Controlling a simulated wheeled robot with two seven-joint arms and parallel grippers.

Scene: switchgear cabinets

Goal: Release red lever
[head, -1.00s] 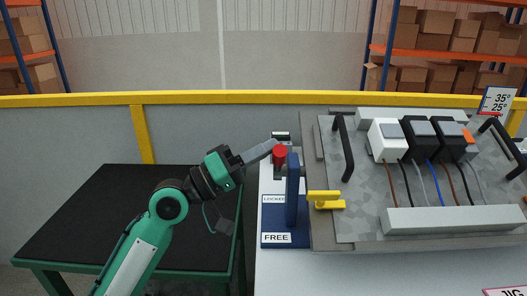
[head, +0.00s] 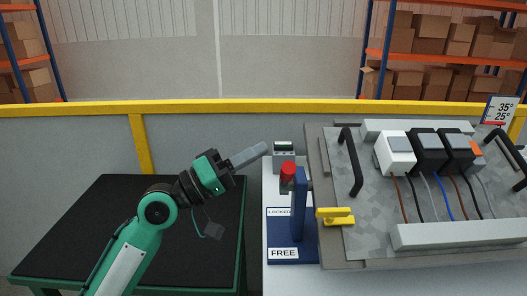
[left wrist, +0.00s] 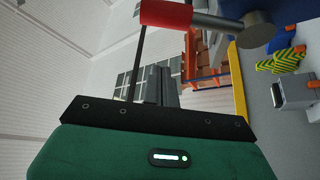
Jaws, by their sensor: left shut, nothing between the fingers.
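The red lever's knob (head: 288,172) stands at the back of a blue bracket (head: 299,205), beyond the LOCKED label (head: 279,212) and far from the FREE label (head: 284,253). My left gripper (head: 262,149) is shut and empty, just left of and behind the knob, with a small gap between them. In the left wrist view the red grip (left wrist: 166,13) and its grey rod cross the top, beyond my shut grey fingers (left wrist: 155,85). My right gripper is not in view.
A tilted grey panel (head: 365,225) with black handles, switch blocks and cables lies to the right. A yellow latch (head: 334,216) sits on its left edge. A small grey box (head: 284,153) stands behind the knob. A black-topped table (head: 90,225) at left is bare.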

